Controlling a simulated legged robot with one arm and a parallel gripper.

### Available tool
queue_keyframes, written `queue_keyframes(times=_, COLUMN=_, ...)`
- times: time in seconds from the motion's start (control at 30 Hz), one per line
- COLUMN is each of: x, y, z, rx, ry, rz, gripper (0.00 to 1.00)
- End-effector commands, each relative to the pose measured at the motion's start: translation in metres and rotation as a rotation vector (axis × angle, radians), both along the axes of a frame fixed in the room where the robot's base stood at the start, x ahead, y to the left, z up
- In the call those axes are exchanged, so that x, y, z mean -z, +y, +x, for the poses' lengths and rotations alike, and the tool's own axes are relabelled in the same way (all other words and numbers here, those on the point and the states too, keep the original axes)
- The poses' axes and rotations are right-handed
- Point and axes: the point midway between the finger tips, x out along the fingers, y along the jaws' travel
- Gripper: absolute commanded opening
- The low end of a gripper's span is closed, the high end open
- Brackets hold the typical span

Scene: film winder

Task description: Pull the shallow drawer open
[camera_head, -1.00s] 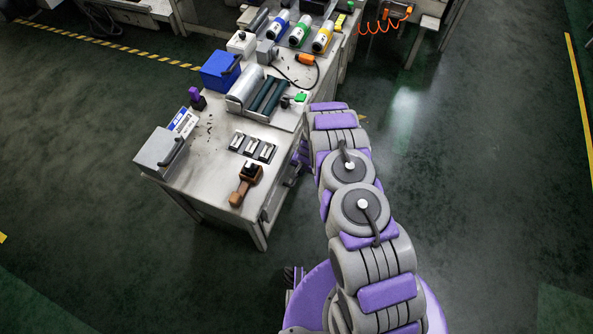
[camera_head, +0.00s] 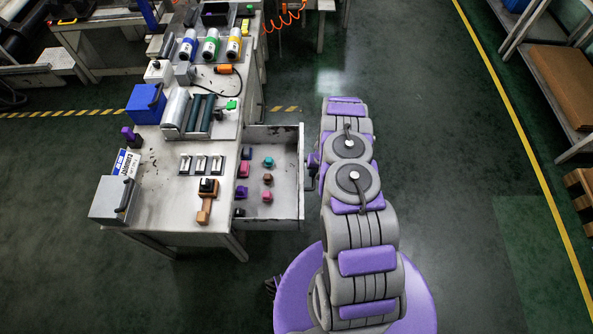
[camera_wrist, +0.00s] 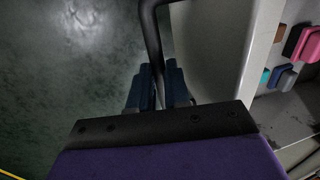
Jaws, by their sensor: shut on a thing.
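The shallow drawer (camera_head: 289,212) stands pulled out from the right side of the workbench in the head view. Several small coloured pieces lie inside it, pink, purple, teal, brown and dark. My gripper (camera_wrist: 159,88) is shut on the drawer's dark bar handle (camera_wrist: 153,30) in the wrist view, with a blue finger on each side of the bar. The drawer's pale front (camera_wrist: 215,50) shows right beside the handle there. In the head view the gripper lies at the drawer's right side, mostly hidden by my arm.
The workbench (camera_head: 165,205) carries a roller unit (camera_head: 187,115), a blue box (camera_head: 146,103), a grey box (camera_head: 113,200) and a wooden-handled tool (camera_head: 205,205). Shelving (camera_head: 560,80) stands at the far right. The green floor right of my arm is clear.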

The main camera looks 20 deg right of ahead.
Motion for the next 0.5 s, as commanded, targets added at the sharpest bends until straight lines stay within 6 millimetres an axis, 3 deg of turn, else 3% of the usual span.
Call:
queue_keyframes(times=0.03, x=-0.003, y=-0.011, z=0.004, rx=0.006, ry=-0.015, rz=-0.012, gripper=0.0)
queue_keyframes(times=0.2, x=-0.003, y=-0.031, z=-0.003, rx=0.004, ry=-0.015, rz=-0.018, gripper=0.0)
queue_keyframes(times=0.5, x=-0.002, y=-0.05, z=-0.01, rx=0.003, ry=-0.014, rz=-0.009, gripper=0.0)
